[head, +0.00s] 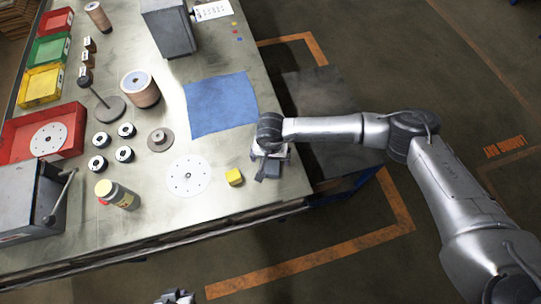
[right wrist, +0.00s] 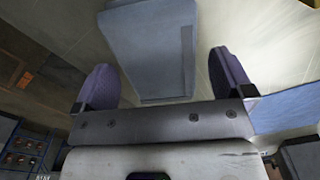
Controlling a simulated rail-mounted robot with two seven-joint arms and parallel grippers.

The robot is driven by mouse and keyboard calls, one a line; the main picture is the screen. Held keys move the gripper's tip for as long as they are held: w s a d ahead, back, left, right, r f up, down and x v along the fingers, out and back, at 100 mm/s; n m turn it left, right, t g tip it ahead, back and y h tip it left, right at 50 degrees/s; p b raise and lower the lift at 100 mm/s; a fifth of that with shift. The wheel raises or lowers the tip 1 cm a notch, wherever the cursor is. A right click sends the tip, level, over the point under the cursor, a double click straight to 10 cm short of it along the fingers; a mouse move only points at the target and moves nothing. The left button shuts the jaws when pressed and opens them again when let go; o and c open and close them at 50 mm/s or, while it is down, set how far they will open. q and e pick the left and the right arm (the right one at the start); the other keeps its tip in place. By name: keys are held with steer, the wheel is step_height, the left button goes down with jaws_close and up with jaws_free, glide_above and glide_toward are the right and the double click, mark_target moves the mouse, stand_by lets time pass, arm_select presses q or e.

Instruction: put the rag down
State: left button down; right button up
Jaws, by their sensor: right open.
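A blue cloth-like sheet (head: 219,104) lies flat on the workbench (head: 185,60). Near it are a white disc (head: 189,175), the yellow block (head: 234,177) and a spray can (head: 117,195). Coloured bins, black-centred discs and a grey machine (head: 30,200) fill the left side.

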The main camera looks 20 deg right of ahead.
steer(key=shift+r, duration=0.4)
step_height(320, 180, up, 12)
steer(key=shift+f, duration=0.2)
